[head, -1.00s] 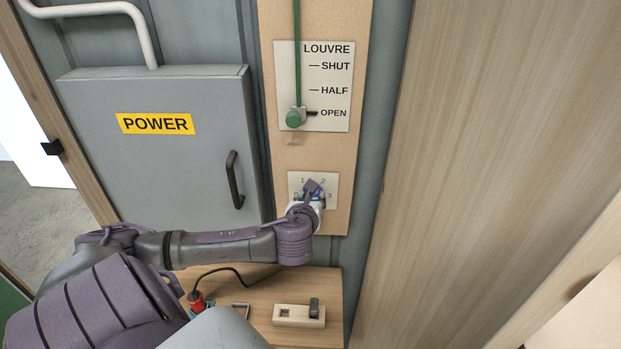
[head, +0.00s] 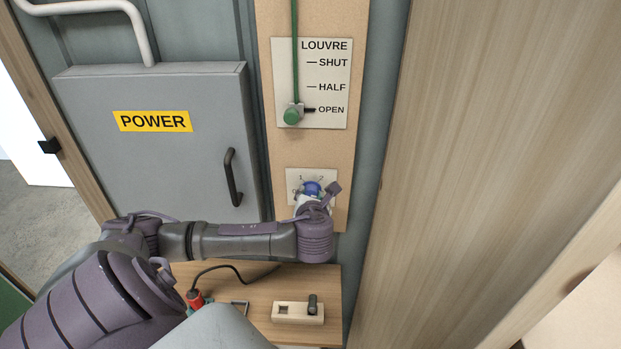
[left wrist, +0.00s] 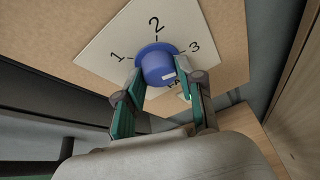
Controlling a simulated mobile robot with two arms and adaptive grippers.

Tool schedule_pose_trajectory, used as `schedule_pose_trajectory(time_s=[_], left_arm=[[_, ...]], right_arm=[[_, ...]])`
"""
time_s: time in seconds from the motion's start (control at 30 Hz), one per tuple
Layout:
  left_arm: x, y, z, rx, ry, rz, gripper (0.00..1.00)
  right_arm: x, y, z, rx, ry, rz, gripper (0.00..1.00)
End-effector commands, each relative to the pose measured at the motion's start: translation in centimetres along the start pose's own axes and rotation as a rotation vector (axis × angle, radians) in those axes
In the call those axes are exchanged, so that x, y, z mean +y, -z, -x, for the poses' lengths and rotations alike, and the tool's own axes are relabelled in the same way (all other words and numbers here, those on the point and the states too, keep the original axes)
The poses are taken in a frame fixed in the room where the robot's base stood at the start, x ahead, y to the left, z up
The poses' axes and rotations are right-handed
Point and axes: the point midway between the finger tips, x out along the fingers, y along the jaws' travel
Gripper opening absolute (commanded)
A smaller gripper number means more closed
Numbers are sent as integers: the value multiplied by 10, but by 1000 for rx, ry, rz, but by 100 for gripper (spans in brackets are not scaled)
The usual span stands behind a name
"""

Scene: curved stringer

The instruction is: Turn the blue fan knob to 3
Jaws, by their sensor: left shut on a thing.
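The blue fan knob (left wrist: 157,66) sits on a pale dial plate (left wrist: 102,46) marked 1, 2 and 3. In the head view the knob (head: 312,188) shows just above my left wrist. My left gripper (left wrist: 160,75) is shut on the knob, one finger on each side. A short white mark is on the knob's face, towards its right side in the left wrist view; which number it points to is hard to tell. The lower part of the dial is hidden by the gripper. My right gripper is not in view.
Above the dial is the louvre plate (head: 335,106) with a green knob (head: 292,116) at OPEN. A grey POWER box (head: 90,165) with a handle (head: 233,178) stands left. Below is a wooden shelf (head: 258,323) with a small switch block (head: 297,313). A wooden panel (head: 480,150) rises right.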

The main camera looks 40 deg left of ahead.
Motion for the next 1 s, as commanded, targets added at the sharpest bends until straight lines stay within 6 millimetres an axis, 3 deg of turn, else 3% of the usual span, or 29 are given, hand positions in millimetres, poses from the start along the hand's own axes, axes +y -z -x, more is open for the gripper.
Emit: schedule_pose_trajectory(time_s=[0.23, 0.27, 0.4, 0.77, 1.0], left_arm=[[0, 2, 0, 4, 0, -4, 3], [0, 2, 0, 4, 0, -4, 39], [0, 2, 0, 3, 0, -3, 63], [0, 1, 3, 1, 0, -1, 63], [-2, 1, 42, 1, 5, -2, 63]], right_arm=[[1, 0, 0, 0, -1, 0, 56], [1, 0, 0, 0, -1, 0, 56], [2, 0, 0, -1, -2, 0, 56], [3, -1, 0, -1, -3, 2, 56], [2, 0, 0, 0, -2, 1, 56]])
